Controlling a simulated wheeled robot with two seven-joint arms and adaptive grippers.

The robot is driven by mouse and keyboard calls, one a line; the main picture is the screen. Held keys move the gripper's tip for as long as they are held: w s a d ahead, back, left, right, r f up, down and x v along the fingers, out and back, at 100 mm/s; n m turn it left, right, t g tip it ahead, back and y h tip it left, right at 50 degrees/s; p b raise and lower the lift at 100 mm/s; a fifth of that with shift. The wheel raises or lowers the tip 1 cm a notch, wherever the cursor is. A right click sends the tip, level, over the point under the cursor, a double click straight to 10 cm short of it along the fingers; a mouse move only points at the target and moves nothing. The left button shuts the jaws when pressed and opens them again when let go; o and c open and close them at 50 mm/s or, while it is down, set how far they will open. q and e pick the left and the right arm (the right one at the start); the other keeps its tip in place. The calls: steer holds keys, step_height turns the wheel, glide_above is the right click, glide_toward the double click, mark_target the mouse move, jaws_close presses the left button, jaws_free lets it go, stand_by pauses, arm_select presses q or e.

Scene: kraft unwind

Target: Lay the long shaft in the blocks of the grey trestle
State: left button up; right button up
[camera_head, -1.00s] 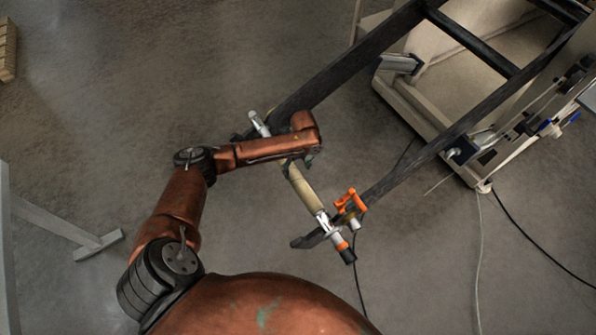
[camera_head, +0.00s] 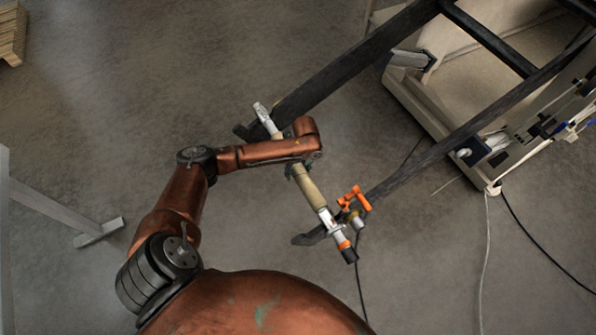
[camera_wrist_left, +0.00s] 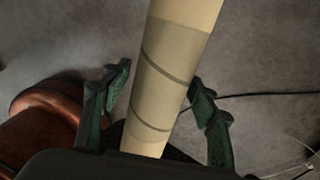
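The long shaft (camera_head: 336,232) lies across the two dark arms of the unwind stand. It has silvery ends, a black and orange tip, and a tan core (camera_head: 311,190) around its middle. My left gripper (camera_head: 298,172) is at the core, partly hidden under my wrist in the head view. In the left wrist view the green fingers (camera_wrist_left: 160,78) stand apart on either side of the tan core (camera_wrist_left: 172,62), with a gap at the left finger. A grey frame with a foot (camera_head: 60,207), probably the trestle, shows at the left edge; its blocks are out of view. My right gripper is not in view.
The stand's dark arms (camera_head: 350,62) reach out from a cream machine (camera_head: 430,100) at the upper right. An orange clamp (camera_head: 353,199) sits beside the shaft's near end. Cables lie on the floor at right. A wooden pallet (camera_head: 10,35) is at the upper left. Floor between is clear.

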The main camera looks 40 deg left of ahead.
mark_target(298, 167)
arm_select(q)
jaws_close()
stand_by(0.5)
steer(key=shift+c, duration=2.2)
jaws_free()
steer(key=c, duration=0.9)
steer(key=shift+w+r, duration=0.1)
jaws_close()
steer(key=shift+r, duration=0.15)
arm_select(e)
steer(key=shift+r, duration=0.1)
